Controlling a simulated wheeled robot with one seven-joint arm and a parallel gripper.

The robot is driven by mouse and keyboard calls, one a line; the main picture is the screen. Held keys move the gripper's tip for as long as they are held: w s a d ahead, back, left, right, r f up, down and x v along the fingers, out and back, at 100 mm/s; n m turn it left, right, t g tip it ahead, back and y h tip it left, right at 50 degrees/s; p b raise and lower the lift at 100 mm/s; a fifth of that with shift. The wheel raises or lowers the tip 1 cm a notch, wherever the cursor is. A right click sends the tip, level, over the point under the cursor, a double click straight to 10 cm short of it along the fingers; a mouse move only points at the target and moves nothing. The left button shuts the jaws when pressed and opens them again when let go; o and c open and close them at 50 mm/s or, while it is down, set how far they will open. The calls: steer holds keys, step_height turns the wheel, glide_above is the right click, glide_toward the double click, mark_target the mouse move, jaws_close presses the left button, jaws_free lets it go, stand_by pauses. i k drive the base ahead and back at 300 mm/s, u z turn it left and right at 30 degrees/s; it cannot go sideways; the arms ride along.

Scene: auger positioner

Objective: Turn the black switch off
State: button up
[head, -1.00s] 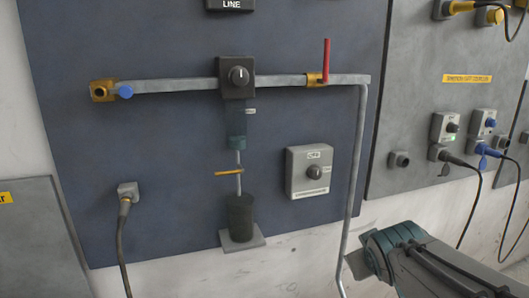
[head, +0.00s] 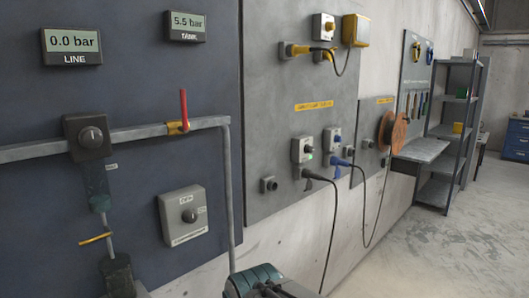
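Several black knobs show in the head view. A grey switch box with a black knob (head: 308,149) and a small green light is on the grey panel, left of a similar box with a blue knob (head: 336,137). A larger grey box with a black rotary knob (head: 189,215) is on the dark blue panel. A black square valve block with a knob (head: 91,137) sits on the pipe. I cannot tell the exact settings of the small knobs. A teal and dark part of my arm shows at the bottom edge; my gripper's fingers are not in view.
Black and blue cables (head: 325,240) hang from sockets below the switch boxes. A red-handled valve (head: 183,112) sticks out from the pipe. An orange cable reel (head: 393,131), a wall shelf (head: 423,150) and a dark rack stand further right. The floor (head: 400,250) at right is clear.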

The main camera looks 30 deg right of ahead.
mark_target(307, 149)
steer(key=u, duration=0.05)
steer(key=k, duration=0.5)
steer(key=z, duration=1.7)
steer(key=i, duration=1.3)
steer(key=u, duration=2.1)
